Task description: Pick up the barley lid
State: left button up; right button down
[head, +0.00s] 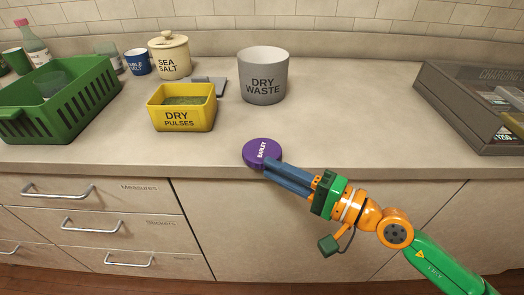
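The barley lid (261,152) is a round purple disc with white BARLEY lettering, at the front edge of the counter in the middle of the head view. My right gripper (267,168) reaches it from the lower right, its two blue-grey fingers close together with their tips at the lid's lower right rim. The fingertips overlap the rim in the picture; whether they clamp it is not clear. I cannot tell whether the lid rests on the counter or is slightly raised. My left gripper is not in view.
On the counter (345,145) stand a yellow DRY PULSES bin (181,118), a grey DRY WASTE bin (263,83), a SEA SALT jar (169,60) and a green crate (70,105). A dark, clear-topped case (460,105) is at right. Closed drawers (90,200) lie below. The counter's middle right is clear.

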jog(key=shift+r, duration=0.1)
notch_tip(320, 180, up, 4)
jog(key=shift+f+p, duration=0.1)
jog(key=shift+p, duration=1)
jog(key=s+a+r+p, duration=0.8)
jog(key=s+r+p, duration=0.1)
jog(key=s+p, duration=0.2)
jog(key=shift+a+p, duration=0.35)
